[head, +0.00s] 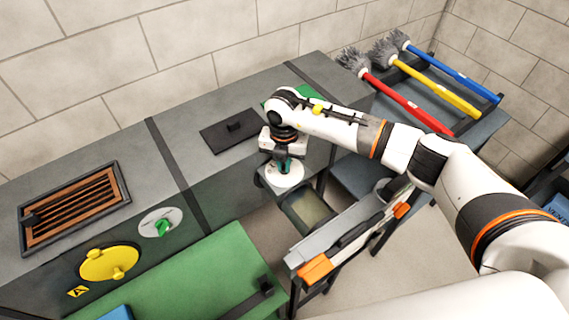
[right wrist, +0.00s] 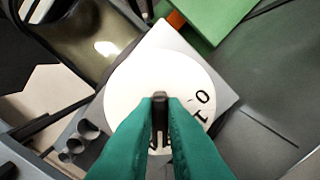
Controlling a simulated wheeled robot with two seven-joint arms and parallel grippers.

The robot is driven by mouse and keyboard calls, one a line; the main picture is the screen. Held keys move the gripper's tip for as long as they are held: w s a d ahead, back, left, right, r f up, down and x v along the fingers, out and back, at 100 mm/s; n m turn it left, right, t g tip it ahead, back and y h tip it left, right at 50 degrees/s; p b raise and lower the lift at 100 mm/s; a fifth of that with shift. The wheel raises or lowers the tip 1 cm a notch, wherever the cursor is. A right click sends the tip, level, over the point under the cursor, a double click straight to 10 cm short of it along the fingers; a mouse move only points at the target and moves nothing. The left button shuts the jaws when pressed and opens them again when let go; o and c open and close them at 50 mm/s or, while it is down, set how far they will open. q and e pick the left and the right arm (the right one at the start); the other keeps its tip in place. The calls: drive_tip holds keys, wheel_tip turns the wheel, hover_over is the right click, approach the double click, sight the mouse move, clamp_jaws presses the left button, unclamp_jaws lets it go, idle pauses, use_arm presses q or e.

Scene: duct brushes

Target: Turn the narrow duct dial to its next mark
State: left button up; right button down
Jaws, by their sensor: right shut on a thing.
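A white round dial (head: 284,177) sits at the right end of the grey duct, below my right gripper (head: 284,163). In the right wrist view the dial's white face (right wrist: 150,75) shows, with a "0" and a "1" near its right edge. My right gripper's green fingers (right wrist: 160,115) are shut on the dial's dark upright knob (right wrist: 160,98). The fingers hide the lower part of the face, so I cannot tell which mark the knob points to. My left gripper is not in view.
A second dial with a green knob (head: 161,227) is on the duct front at left, near a yellow round cover (head: 108,263). A vent grille (head: 75,207) and a dark plate (head: 231,131) lie on top. Red, yellow and blue brushes (head: 410,103) rest at the back right.

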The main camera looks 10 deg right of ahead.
sight(283, 166)
drive_tip(key=shift+m, duration=0.9)
drive_tip(key=shift+r, duration=0.1)
drive_tip(key=shift+w, duration=0.1)
drive_tip(key=c, duration=1.5)
unclamp_jaws()
wheel_tip(283, 166, up, 12)
drive_tip(key=b, duration=0.4)
